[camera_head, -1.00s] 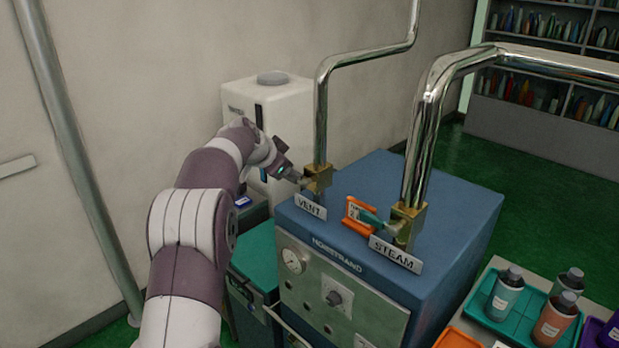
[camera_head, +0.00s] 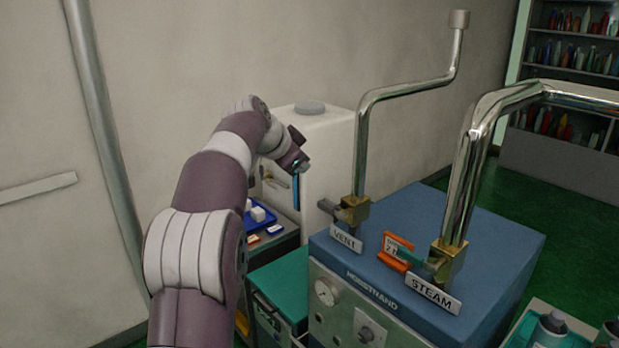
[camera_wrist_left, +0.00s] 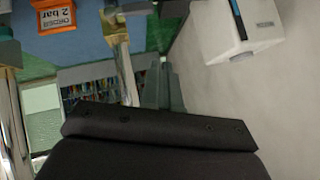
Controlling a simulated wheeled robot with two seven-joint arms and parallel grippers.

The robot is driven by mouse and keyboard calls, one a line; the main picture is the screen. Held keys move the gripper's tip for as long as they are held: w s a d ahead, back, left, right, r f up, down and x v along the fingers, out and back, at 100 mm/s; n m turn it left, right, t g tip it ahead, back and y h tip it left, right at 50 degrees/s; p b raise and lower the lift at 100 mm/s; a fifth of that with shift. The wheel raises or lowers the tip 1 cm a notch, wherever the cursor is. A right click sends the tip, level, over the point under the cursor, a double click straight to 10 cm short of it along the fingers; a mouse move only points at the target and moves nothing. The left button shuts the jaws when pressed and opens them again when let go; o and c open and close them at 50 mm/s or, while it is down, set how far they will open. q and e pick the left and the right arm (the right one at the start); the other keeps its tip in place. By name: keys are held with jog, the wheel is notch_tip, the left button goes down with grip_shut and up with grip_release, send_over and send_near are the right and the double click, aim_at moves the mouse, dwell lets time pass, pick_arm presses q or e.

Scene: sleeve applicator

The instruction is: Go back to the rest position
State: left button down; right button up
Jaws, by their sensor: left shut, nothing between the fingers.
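My left gripper (camera_head: 301,164) is raised in front of the white tank, up and left of the VENT valve, with clear space between them. In the left wrist view its grey fingers (camera_wrist_left: 162,88) are together and empty. The blue machine (camera_head: 470,238) stands to the right. Its brass VENT valve (camera_head: 354,209) has a grey lever pointing left. Its brass STEAM valve (camera_head: 447,262) has a teal lever. My right gripper is in neither view.
The white tank (camera_head: 325,150) stands close behind my left gripper. Two chrome pipes (camera_head: 362,140) (camera_head: 470,165) rise from the valves. An orange tag (camera_head: 395,253) sits between them. A blue tray (camera_head: 262,216) lies below my arm. Bottles (camera_head: 550,330) stand at lower right.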

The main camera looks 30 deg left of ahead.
pick_arm(q)
jog(key=shift+s+a+r, duration=0.2)
jog(key=shift+s+a, duration=0.05)
jog(key=shift+a, duration=0.1)
jog(key=shift+d, duration=0.1)
